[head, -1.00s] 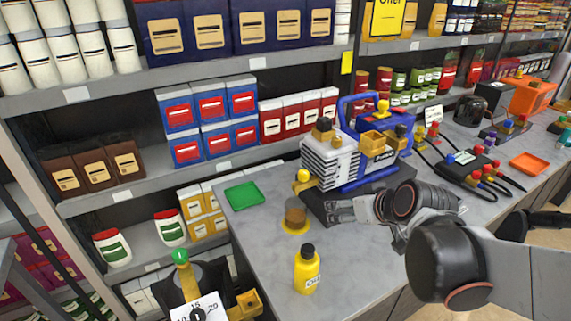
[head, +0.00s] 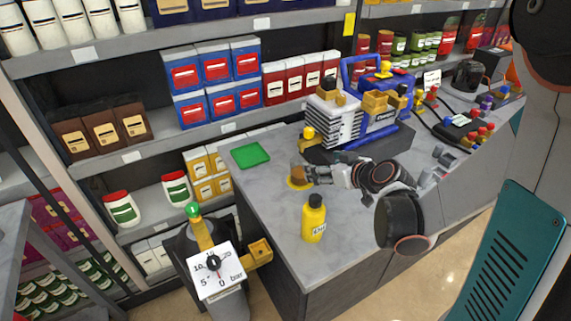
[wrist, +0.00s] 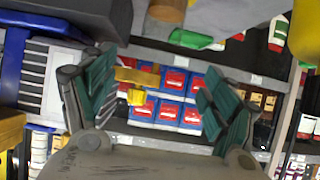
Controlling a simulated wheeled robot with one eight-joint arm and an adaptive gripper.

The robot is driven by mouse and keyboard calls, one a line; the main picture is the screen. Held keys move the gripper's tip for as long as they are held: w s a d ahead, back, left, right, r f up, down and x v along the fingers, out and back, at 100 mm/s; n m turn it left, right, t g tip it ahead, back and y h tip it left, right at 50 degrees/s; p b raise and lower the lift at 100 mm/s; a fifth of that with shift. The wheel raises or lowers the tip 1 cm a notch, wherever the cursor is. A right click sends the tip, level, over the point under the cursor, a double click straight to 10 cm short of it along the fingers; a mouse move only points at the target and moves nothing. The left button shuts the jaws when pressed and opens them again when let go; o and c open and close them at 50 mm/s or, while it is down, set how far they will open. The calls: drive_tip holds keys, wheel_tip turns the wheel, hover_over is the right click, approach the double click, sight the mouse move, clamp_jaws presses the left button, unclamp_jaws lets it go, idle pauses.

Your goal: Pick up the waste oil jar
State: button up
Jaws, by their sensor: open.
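The waste oil jar (head: 296,172) is a small brown jar standing on a round yellow base (head: 298,186) on the grey bench. My gripper (head: 309,174) is at the jar's right side in the head view, and its fingertips partly cover the jar. In the wrist view my gripper (wrist: 155,80) is open, with green-padded fingers wide apart and nothing between them. A brown form, probably the jar (wrist: 167,10), is cut off at the top edge of the wrist view, above the fingers. I cannot tell whether a finger touches the jar.
A yellow oil bottle (head: 313,218) stands in front of the jar. The vacuum pump (head: 340,118) sits behind and right of my gripper. A green tray (head: 250,154) lies behind the jar. A gauge (head: 216,270) stands left of the bench (head: 262,200).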

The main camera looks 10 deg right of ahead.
drive_tip(key=b, duration=0.3)
approach(296, 159)
drive_tip(key=w, duration=0.1)
drive_tip(key=w+f, duration=0.1)
drive_tip(key=w+a+f+b, duration=0.1)
drive_tip(key=w+f+b, duration=0.1)
drive_tip(key=shift+w+a+f, duration=0.25)
drive_tip(key=shift+w+f, duration=0.05)
drive_tip(key=shift+w+a+f, duration=0.15)
drive_tip(key=shift+w, duration=0.3)
drive_tip(key=shift+c, duration=0.3)
drive_tip(key=c, duration=1.3)
drive_tip(key=shift+r, duration=0.3)
